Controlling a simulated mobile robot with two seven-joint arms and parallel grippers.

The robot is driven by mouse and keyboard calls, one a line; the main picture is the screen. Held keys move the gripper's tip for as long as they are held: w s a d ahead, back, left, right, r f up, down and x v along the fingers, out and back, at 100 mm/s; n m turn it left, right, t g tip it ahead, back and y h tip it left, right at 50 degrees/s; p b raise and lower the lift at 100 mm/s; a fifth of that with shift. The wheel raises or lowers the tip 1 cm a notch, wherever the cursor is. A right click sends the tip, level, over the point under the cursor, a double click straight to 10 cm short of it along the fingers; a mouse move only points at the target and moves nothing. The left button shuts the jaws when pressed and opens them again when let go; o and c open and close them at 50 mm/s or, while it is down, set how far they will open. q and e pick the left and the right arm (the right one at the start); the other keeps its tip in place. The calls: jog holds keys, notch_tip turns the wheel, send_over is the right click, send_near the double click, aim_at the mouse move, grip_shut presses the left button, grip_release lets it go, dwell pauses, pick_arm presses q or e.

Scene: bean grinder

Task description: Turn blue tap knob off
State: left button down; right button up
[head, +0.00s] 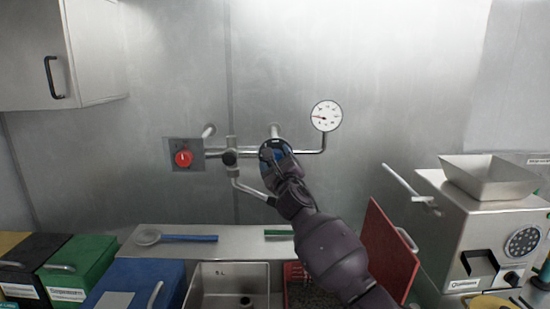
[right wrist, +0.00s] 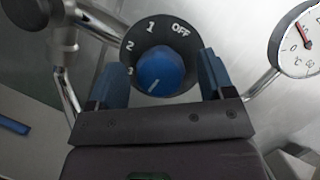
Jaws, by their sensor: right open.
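The blue tap knob (right wrist: 160,71) sits on a black dial marked OFF, 1, 2, 3 in the right wrist view. Its white pointer line points down-left, near or just past the 3. My right gripper (right wrist: 168,85) is open, with one blue finger on each side of the knob, and no contact shows. In the head view my right gripper (head: 277,153) is at the dial on the wall pipe and covers most of the knob. My left gripper is not in view.
A red knob (head: 183,158) on a wall plate is to the left. A pressure gauge (head: 326,116) is just right of the dial. A sink (head: 230,285), a red panel (head: 389,250) and a grinder (head: 485,220) lie below and right.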

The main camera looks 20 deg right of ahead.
jog(key=shift+w+r, duration=0.2)
jog(key=shift+w, duration=0.35)
